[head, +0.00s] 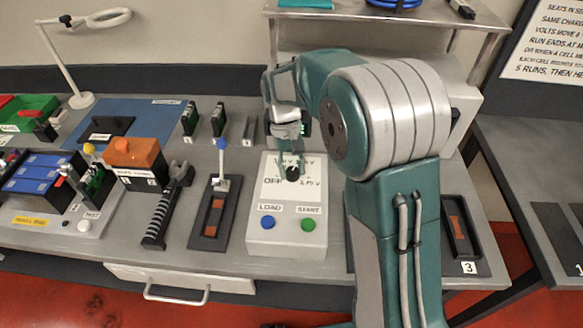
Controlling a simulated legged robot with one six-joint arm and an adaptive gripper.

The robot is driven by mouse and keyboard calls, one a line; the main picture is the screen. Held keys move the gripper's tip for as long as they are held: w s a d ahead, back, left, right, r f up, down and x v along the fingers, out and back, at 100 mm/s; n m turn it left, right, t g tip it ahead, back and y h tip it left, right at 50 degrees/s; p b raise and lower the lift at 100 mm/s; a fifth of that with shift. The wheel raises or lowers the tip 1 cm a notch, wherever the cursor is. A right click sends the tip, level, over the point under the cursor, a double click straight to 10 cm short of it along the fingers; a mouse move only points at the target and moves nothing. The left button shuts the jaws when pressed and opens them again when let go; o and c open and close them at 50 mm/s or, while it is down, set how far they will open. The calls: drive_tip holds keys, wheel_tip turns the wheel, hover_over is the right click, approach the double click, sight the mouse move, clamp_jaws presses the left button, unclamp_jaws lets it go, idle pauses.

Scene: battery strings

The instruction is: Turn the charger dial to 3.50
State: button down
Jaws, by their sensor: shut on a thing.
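The charger (287,237) is a pale grey box on the bench, with a sloped top panel. Its small black dial (292,174) sits on that panel between an "OFF" mark on the left and a voltage mark on the right that is hard to read. The blue LOAD button (267,222) and the green START button (307,225) are below it. My gripper (291,165) points down from the arm and is shut on the dial. My fingers hide part of the panel's upper markings, and the dial's exact setting cannot be read.
A blue-knobbed lever (222,145) on a black base stands close left of the charger. An orange block (138,155) and a black ribbed tool (163,210) lie further left. A black tray (465,228) is at the right. A shelf stands behind.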

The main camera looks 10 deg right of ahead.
drive_tip(key=shift+m+y, duration=0.3)
drive_tip(key=shift+m, duration=0.3)
drive_tip(key=shift+c, duration=1.3)
unclamp_jaws()
drive_tip(key=v, duration=1.2)
